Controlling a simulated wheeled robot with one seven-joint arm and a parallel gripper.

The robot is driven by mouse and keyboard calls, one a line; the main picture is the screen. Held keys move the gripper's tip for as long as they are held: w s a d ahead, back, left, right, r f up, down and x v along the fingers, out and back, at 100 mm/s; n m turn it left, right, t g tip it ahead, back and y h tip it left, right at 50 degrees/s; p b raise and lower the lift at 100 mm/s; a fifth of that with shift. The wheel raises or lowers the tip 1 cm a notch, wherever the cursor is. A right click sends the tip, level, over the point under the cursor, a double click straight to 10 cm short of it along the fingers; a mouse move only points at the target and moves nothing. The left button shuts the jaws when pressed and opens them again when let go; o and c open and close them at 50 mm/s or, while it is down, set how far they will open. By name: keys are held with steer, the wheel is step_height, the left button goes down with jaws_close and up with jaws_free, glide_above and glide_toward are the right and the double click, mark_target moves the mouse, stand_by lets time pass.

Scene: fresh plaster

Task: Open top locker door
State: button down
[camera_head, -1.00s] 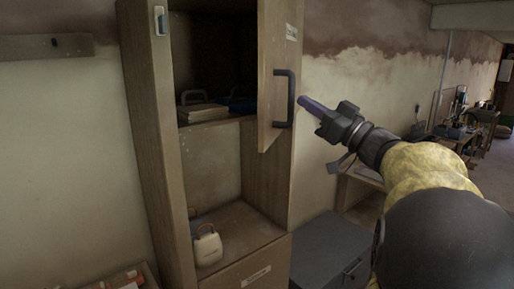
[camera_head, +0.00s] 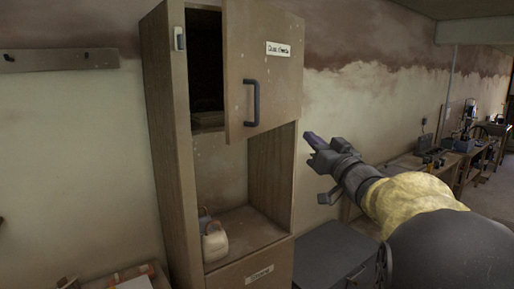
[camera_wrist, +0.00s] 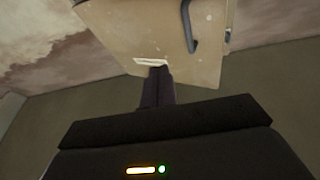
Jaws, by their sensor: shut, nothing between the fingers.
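The top locker door (camera_head: 263,70) is a wooden panel with a dark bar handle (camera_head: 251,103) and a white label near its upper right. It is hinged on the right and stands partly open, leaving a dark gap on its left into the upper compartment. My gripper (camera_head: 310,139) is shut and empty, to the right of the locker (camera_head: 169,140) and apart from the handle. In the wrist view, the shut fingers (camera_wrist: 157,86) point toward the door (camera_wrist: 165,30), overlapping the label's lower edge; the handle (camera_wrist: 189,28) is up and to the right. Contact with the door cannot be told.
The open middle shelf holds a small pale container (camera_head: 215,242). A labelled lower front (camera_head: 258,277) is below it. A dark grey cabinet (camera_head: 335,255) stands right of the locker, under my arm. A cluttered workbench (camera_head: 440,160) runs along the right wall.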

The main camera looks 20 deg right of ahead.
steer(key=s+a+f+m+g+h+b, duration=0.1)
steer(key=a+f+m+g+h, duration=0.2)
steer(key=f, duration=1)
steer(key=s+a+f+m+g+h+b, duration=0.1)
steer(key=a+f+g+h, duration=0.3)
steer(key=f, duration=0.9)
steer(key=s+a+f+n+g+y+b, duration=0.1)
steer(key=s+a+f+g, duration=0.3)
steer(key=s+f, duration=0.5)
steer(key=s+a+f+n+g+y+b, duration=0.1)
steer(key=s+a+f+g, duration=0.4)
steer(key=s+f, duration=0.5)
steer(key=n+g, duration=0.1)
steer(key=g, duration=0.1)
steer(key=shift+g+y, duration=0.3)
steer(key=shift+y, duration=0.1)
steer(key=shift+a, duration=0.1)
steer(key=shift+f, duration=0.1)
